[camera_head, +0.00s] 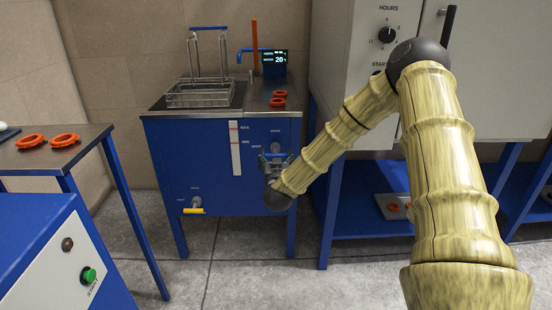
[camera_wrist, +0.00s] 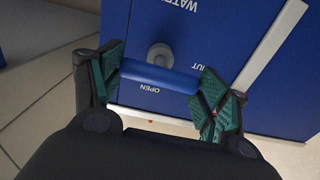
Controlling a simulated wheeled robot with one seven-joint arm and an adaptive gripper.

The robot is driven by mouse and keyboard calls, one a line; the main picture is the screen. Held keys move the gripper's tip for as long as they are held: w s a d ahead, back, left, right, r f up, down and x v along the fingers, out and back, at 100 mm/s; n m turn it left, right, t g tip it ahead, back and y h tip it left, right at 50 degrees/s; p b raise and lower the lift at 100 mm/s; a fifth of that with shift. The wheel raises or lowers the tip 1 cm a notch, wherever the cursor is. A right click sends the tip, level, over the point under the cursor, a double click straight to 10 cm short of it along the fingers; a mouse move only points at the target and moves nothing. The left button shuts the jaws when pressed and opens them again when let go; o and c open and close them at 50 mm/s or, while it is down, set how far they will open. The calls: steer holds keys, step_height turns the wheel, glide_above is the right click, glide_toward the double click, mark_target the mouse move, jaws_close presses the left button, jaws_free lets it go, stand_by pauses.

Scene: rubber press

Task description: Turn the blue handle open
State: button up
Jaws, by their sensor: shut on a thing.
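The blue handle (camera_wrist: 160,77) is a short bar on a round grey hub, mounted on the blue front panel of the bath (camera_head: 180,160). In the wrist view it lies nearly level, tilting slightly down to the right. The label OPEN is below it and a label ending in UT is to its right. My gripper (camera_wrist: 158,82) is shut on the handle, with one green-padded finger at each end of the bar. In the head view my gripper (camera_head: 274,160) is at the right of the bath's front, and it mostly hides the handle.
A yellow handle (camera_head: 194,211) sits low on the bath's front. A wire basket (camera_head: 200,95) and orange rings (camera_head: 279,98) are on top. A side table (camera_head: 45,160) stands left. A grey cabinet (camera_head: 335,60) on a blue stand is close right of the bath.

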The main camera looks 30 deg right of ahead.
steer(key=shift+r+n+p, duration=0.2)
steer(key=shift+n+p, duration=0.2)
steer(key=shift+p, duration=0.3)
steer(key=shift+r+n+p, duration=0.1)
steer(key=shift+n+p, duration=0.4)
steer(key=shift+p, duration=0.3)
steer(key=n+p, duration=0.6)
steer(key=shift+a, duration=0.1)
steer(key=n, duration=0.3)
steer(key=n+p, duration=0.1)
steer(key=n, duration=0.2)
steer(key=n+p, duration=0.1)
steer(key=n, duration=0.3)
steer(key=shift+f, duration=0.35)
steer(key=o, duration=1)
